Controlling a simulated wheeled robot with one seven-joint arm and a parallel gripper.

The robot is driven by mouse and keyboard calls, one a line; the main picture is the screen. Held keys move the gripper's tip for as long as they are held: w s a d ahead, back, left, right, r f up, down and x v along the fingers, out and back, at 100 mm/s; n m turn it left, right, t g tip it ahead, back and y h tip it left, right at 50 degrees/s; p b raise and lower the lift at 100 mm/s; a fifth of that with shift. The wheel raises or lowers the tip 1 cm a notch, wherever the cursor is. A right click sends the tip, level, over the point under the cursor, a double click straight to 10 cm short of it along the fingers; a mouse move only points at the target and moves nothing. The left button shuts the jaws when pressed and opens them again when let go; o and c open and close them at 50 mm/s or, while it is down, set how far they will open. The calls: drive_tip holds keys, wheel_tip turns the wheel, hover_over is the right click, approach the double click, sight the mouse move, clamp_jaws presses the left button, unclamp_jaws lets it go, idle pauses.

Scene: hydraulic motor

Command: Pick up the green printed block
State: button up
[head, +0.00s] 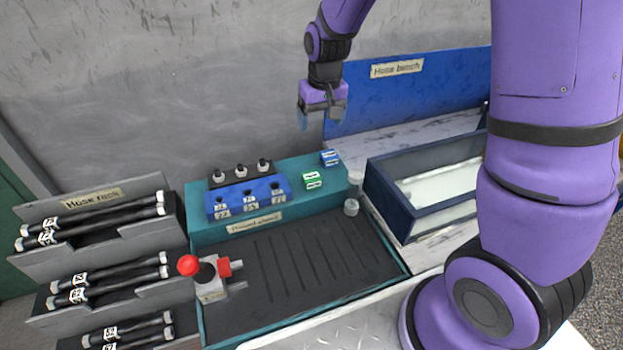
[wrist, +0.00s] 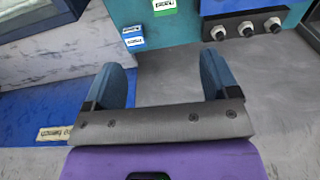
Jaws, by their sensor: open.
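The green printed block (head: 313,180) is a small block with a white label on top. It sits on the teal ledge at the back of the bench in the head view. In the wrist view the green block (wrist: 164,6) is at the top edge, partly cut off. My gripper (head: 322,118) hangs above and behind the ledge, near the wall, apart from the block. In the wrist view my gripper (wrist: 170,78) shows two blue fingers spread wide with nothing between them.
A blue printed block (head: 330,158) sits just behind the green one. A blue rack (head: 248,197) with labels stands to the left. A clear cylinder (head: 352,195) stands to the right, beside a dark tray (head: 405,207). A red-knobbed valve (head: 208,278) is at front left.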

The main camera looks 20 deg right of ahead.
drive_tip(key=g, duration=0.1)
hover_over(311, 176)
wheel_tip(311, 176, down, 9)
drive_tip(key=shift+d+f, duration=0.1)
drive_tip(key=shift+f, duration=5.6)
drive_tip(key=c, duration=1)
drive_tip(key=shift+r, duration=0.1)
